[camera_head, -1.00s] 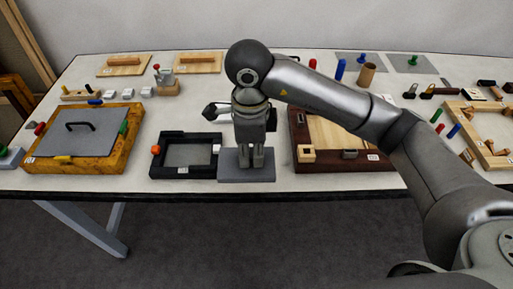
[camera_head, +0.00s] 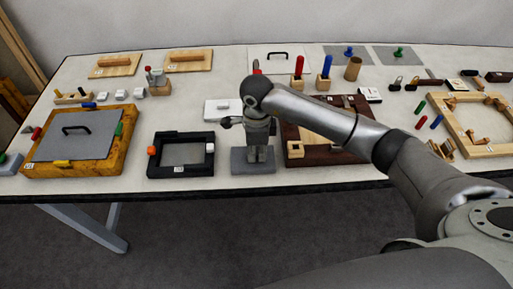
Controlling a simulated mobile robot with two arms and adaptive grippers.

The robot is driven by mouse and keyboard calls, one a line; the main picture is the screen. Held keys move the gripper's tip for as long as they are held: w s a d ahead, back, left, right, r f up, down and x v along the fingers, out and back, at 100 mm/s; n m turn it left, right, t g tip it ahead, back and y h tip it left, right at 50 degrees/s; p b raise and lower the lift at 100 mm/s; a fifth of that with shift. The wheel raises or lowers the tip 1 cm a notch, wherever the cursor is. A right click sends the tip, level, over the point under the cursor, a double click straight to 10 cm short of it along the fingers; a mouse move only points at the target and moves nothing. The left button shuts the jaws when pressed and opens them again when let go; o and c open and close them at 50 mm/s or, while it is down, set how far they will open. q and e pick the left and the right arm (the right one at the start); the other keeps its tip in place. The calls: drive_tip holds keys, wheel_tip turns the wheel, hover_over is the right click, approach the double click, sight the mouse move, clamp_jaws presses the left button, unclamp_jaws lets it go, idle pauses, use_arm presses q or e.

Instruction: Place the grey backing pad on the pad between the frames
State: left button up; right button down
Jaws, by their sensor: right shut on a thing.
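The grey backing pad (camera_head: 239,166) is a flat grey slab low over the table, between the black frame (camera_head: 153,170) and the dark red frame (camera_head: 300,161). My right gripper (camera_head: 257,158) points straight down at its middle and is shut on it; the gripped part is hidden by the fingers. The pad looks level. I cannot make out a separate pad under it, nor tell whether it touches what is below. My left gripper is out of view.
A yellow-brown frame (camera_head: 30,169) with a grey handled panel (camera_head: 95,148) stands left. A white block (camera_head: 214,108) lies behind my gripper. A pale wooden frame (camera_head: 497,149) is at the right. The table's front edge is close in front of the pad.

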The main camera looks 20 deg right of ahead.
drive_tip(key=shift+f, duration=0.2)
drive_tip(key=c, duration=1.5)
unclamp_jaws()
drive_tip(key=shift+o, duration=0.2)
drive_tip(key=shift+r, duration=0.1)
drive_tip(key=shift+r, duration=0.35)
wheel_tip(320, 180, up, 12)
drive_tip(key=b, duration=0.3)
drive_tip(key=shift+f, duration=0.2)
